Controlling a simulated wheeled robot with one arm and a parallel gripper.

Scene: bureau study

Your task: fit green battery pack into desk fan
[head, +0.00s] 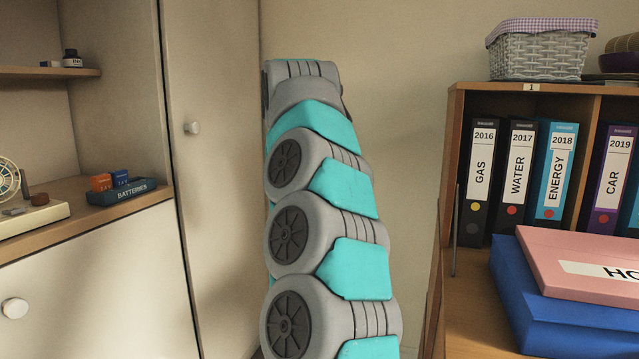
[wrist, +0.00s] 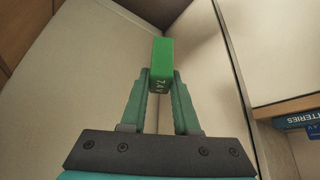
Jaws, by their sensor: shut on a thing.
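In the wrist view my gripper (wrist: 160,88) is shut on the green battery pack (wrist: 162,62), which is marked 7.4 V. The pack sticks up past the fingertips, clear of any surface. In the head view my arm fills the middle, and the gripper and green pack do not show. The desk fan (head: 9,180) is partly in view at the far left edge of the head view, on a pale base (head: 30,218) on the bureau's shelf. Its right part shows; the rest is cut off by the frame.
A blue tray marked BATTERIES (head: 128,192) holds an orange pack (head: 101,182) and a blue pack (head: 120,177) right of the fan. It also shows in the wrist view (wrist: 298,122). Binders (head: 506,180) and box files (head: 570,305) are at right.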

